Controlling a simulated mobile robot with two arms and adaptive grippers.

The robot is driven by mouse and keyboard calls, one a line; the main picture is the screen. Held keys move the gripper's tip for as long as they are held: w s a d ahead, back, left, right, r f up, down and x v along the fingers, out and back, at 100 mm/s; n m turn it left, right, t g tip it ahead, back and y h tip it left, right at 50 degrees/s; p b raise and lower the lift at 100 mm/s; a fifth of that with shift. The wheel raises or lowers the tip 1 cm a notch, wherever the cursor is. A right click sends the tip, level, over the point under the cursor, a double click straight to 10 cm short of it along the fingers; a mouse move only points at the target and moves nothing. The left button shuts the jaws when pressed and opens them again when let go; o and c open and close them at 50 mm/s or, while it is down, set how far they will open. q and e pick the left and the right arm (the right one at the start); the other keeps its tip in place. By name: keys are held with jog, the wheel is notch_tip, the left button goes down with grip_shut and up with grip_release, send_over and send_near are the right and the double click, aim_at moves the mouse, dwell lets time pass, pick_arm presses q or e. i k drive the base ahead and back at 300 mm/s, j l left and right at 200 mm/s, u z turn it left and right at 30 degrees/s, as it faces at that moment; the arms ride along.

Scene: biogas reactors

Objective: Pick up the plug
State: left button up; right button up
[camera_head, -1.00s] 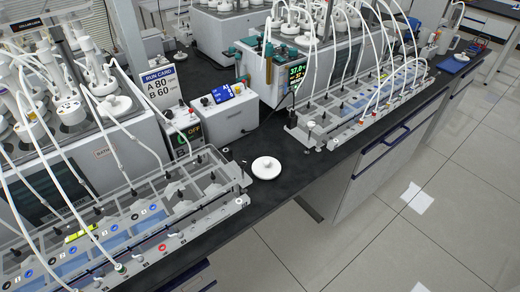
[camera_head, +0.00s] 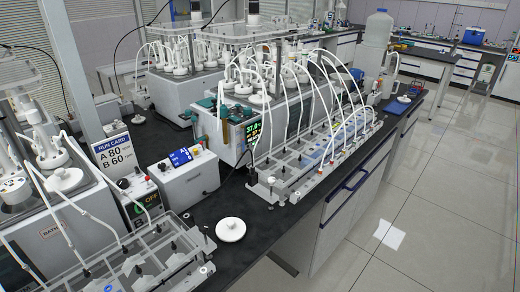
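A white round piece with a small raised knob, which looks like the plug (camera_head: 230,229), lies on the black bench top between two rack frames. Neither of my grippers is in view.
The near rack (camera_head: 125,262) and the far rack (camera_head: 315,155) carry white tubes. A control box with a blue display (camera_head: 187,178) and a run card sign (camera_head: 115,152) stand behind. The tiled floor (camera_head: 420,235) at the right is clear.

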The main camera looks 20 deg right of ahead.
aim_at(229, 230)
jog(key=i+l, duration=0.15)
jog(key=l, duration=0.25)
jog(key=i+l, duration=0.15)
jog(key=l, duration=0.2)
jog(key=i+l, duration=0.1)
jog(key=l, duration=0.3)
jog(key=i+l+z, duration=0.1)
jog(key=l, duration=0.25)
jog(key=i+l, duration=0.2)
jog(key=l, duration=0.2)
jog(key=i+l, duration=0.15)
jog(key=l, duration=0.2)
jog(key=j+u, duration=0.25)
jog(key=u, duration=0.25)
jog(key=j+u, duration=0.3)
jog(key=u, duration=1.25)
